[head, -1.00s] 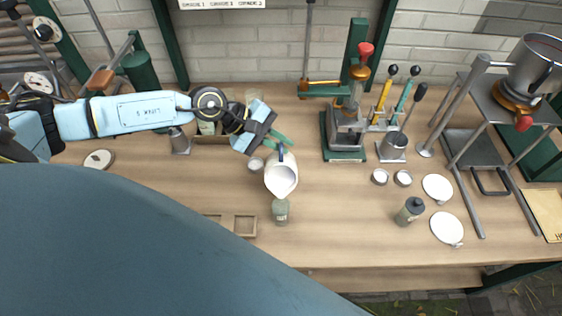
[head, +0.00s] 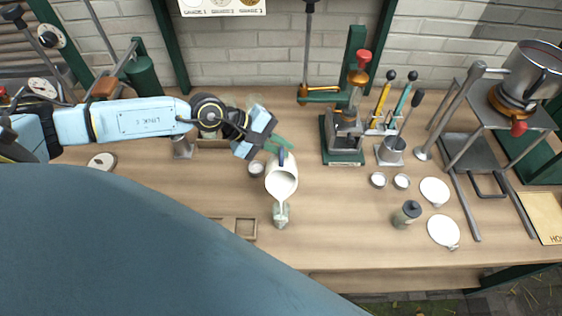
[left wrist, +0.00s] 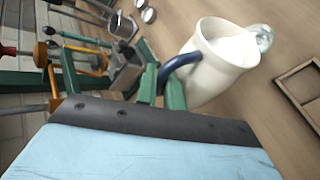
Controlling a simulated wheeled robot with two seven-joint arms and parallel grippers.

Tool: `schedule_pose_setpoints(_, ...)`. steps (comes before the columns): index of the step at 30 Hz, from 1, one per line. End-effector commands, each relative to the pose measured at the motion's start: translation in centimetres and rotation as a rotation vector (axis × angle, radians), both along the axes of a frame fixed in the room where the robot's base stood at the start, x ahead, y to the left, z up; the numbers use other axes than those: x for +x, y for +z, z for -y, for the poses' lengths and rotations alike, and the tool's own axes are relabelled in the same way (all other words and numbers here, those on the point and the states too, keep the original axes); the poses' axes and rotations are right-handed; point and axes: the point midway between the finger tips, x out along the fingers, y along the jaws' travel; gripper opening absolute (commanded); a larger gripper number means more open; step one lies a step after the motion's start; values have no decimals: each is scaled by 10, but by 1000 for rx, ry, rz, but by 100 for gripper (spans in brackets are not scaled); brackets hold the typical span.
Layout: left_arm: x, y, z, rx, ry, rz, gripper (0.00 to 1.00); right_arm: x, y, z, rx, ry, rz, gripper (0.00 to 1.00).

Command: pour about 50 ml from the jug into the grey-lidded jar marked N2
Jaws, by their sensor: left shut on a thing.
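The white jug (head: 282,172) is held in the air by its blue handle, in my left gripper (head: 280,145). In the left wrist view the green fingers (left wrist: 161,88) are shut on the blue handle (left wrist: 181,63). The jug (left wrist: 222,62) is tilted, spout down toward the front. A thin white stream runs from its spout into a small pale glass jar (head: 281,217) just below. The jar (left wrist: 264,38) is partly hidden behind the jug in the left wrist view. I cannot read any N2 mark or see a lid on it. My right gripper is not in view.
A dark-lidded bottle (head: 407,215) stands right of the jar, near white discs (head: 443,230). A press (head: 344,140) and a tool cup (head: 391,150) stand behind. A wooden frame (head: 245,228) lies left of the jar. The table between jar and bottle is clear.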

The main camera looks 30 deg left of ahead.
Motion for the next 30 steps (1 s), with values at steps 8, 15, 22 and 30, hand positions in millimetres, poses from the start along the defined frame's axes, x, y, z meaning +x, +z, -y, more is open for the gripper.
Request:
schedule_pose_setpoints(8,5,2,-3,0,2,6,0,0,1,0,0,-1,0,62)
schedule_pose_setpoints(15,7,3,-5,3,2,11,0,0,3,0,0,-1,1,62)
schedule_pose_setpoints(22,7,3,-5,6,2,15,0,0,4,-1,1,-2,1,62)
schedule_pose_setpoints(30,7,4,-5,11,1,21,0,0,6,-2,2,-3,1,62)
